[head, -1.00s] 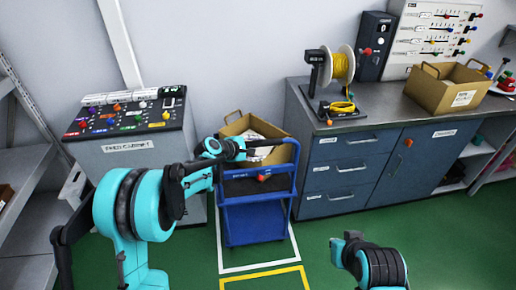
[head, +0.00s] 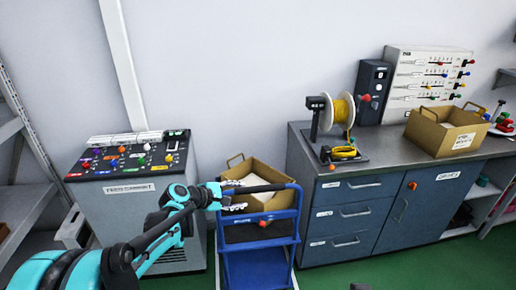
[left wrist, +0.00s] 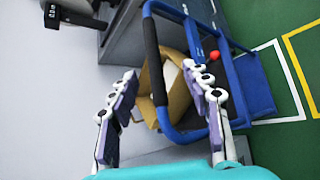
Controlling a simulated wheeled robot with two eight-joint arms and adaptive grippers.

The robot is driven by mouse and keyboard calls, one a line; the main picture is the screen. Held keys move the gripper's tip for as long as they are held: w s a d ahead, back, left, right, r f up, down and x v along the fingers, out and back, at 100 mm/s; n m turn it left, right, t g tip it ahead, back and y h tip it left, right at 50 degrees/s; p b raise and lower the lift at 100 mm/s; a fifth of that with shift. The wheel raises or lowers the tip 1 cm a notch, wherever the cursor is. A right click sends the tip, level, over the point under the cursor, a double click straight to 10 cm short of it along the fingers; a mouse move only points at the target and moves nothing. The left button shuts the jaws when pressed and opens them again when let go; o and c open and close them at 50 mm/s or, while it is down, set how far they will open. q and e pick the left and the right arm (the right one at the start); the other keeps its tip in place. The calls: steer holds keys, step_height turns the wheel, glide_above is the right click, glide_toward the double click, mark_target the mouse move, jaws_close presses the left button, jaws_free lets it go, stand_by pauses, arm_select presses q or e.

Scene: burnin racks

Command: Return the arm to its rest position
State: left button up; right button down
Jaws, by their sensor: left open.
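My left arm comes in from the lower left of the head view, and its gripper (head: 232,199) is at the near left side of the blue cart (head: 262,238). The cart's handle and a cardboard box (left wrist: 178,97) show beyond the fingers. In the head view the open box (head: 272,177) sits on the cart's top with something white inside. My right gripper is not in view; only a small dark bit shows at the bottom edge.
A control console (head: 130,190) with coloured knobs stands left of the cart. A grey-blue cabinet (head: 350,215) on the right carries a yellow cable reel (head: 341,110) and another cardboard box (head: 445,132). Grey shelves (head: 25,200) stand at far left. Green floor is open at lower right.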

arm_select(q)
steer(key=s+a+f+m+g+y, duration=0.1)
steer(key=s+a+m+y, duration=0.2)
steer(key=s+m, duration=0.5)
steer(key=s+a+f+m+y, duration=0.2)
steer(key=s+m+y, duration=0.3)
steer(key=s, duration=1.8)
steer(key=a+m, duration=0.1)
steer(key=m, duration=0.2)
steer(key=shift+m+g, duration=0.4)
